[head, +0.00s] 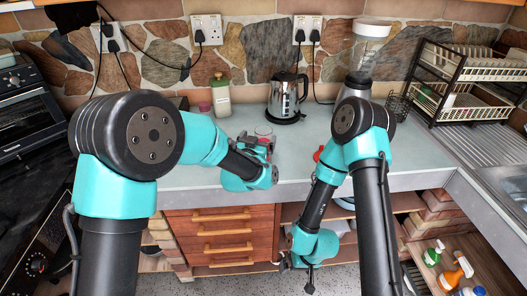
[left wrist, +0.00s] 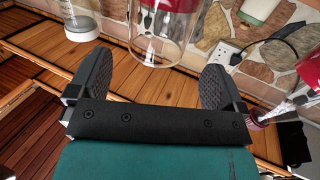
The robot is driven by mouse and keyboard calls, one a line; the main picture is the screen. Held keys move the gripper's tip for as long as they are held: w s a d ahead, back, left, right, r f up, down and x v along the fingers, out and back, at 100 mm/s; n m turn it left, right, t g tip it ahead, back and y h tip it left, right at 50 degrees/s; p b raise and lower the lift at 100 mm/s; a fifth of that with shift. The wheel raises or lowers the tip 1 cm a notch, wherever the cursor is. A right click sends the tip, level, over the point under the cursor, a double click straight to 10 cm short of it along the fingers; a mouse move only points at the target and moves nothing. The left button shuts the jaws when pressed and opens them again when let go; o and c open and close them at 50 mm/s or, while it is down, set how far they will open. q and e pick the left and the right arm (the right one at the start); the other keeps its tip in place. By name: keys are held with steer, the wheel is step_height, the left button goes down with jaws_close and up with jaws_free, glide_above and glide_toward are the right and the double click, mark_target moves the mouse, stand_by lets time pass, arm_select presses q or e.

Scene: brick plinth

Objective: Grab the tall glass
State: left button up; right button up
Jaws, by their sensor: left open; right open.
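A clear glass (left wrist: 160,38) shows in the left wrist view, cut off by the top edge, with something red seen through or behind it. My left gripper (left wrist: 158,66) is open, with one finger to each side of the glass's line. The glass is at the level of the fingertips or just beyond them, and I cannot tell whether it touches. In the head view, the rim of the glass (head: 263,131) shows at my left gripper (head: 264,146), which hides much of it. My right gripper (head: 300,273) hangs low in front of the counter, away from the glass.
A steel kettle (head: 284,97), a soap bottle (head: 221,97) and a pink jar (head: 205,107) stand along the counter's back. A red object (head: 318,154) is right of the glass, partly hidden by my right arm. A dish rack (head: 462,82) stands at right. Drawers (head: 222,232) lie below.

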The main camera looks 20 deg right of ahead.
arm_select(q)
steer(key=shift+f+x, duration=0.1)
steer(key=shift+x, duration=1.2)
steer(key=shift+f+x, duration=0.15)
steer(key=shift+x, duration=1.15)
steer(key=shift+s+d, duration=0.1)
steer(key=c, duration=1.7)
steer(key=shift+r, duration=0.25)
